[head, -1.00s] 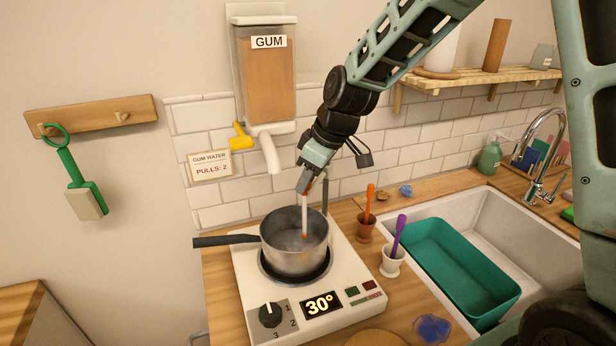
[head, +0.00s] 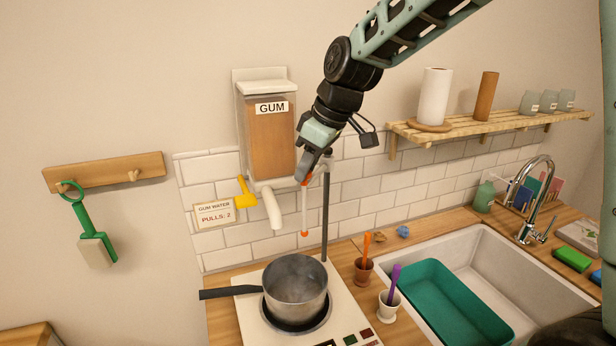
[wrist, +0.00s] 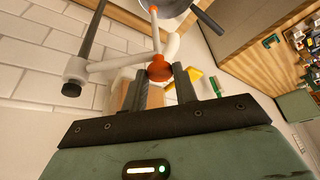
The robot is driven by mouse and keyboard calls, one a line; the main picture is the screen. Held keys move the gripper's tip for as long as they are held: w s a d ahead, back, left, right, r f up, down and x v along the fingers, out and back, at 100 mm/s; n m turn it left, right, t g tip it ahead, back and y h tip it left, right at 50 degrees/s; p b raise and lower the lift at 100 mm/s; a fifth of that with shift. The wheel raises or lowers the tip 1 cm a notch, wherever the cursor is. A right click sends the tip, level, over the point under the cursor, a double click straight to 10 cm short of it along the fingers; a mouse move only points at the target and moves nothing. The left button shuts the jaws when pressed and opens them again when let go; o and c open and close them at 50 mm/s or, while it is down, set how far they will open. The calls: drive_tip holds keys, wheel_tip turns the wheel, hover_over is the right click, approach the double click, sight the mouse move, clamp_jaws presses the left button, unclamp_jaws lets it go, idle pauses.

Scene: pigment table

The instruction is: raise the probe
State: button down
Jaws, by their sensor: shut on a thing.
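The probe (head: 304,212) is a thin white rod with an orange tip, hanging upright above the saucepan (head: 297,280). Its tip is clear of the pan's rim. My gripper (head: 304,176) is shut on the probe's top; in the wrist view the fingers (wrist: 190,84) close on its orange knob (wrist: 159,68). A white arm (wrist: 118,66) links the probe to a dark upright post (head: 325,215) behind the hot plate. The pan sits on the white hot plate (head: 250,300), its handle pointing left.
The gum dispenser (head: 270,135) with its yellow lever (head: 247,192) and white spout (head: 271,208) is close to the left of my gripper. Cups with an orange and a purple tool (head: 390,303) stand right of the plate, before the sink (head: 455,250).

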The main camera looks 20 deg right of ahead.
drive_tip(key=shift+w+r, duration=0.1)
drive_tip(key=shift+r, duration=0.45)
drive_tip(key=c, duration=1.1)
unclamp_jaws()
drive_tip(key=shift+r, duration=0.15)
drive_tip(key=b+v, duration=0.4)
drive_tip(key=v, duration=1.3)
drive_tip(key=shift+d, duration=0.1)
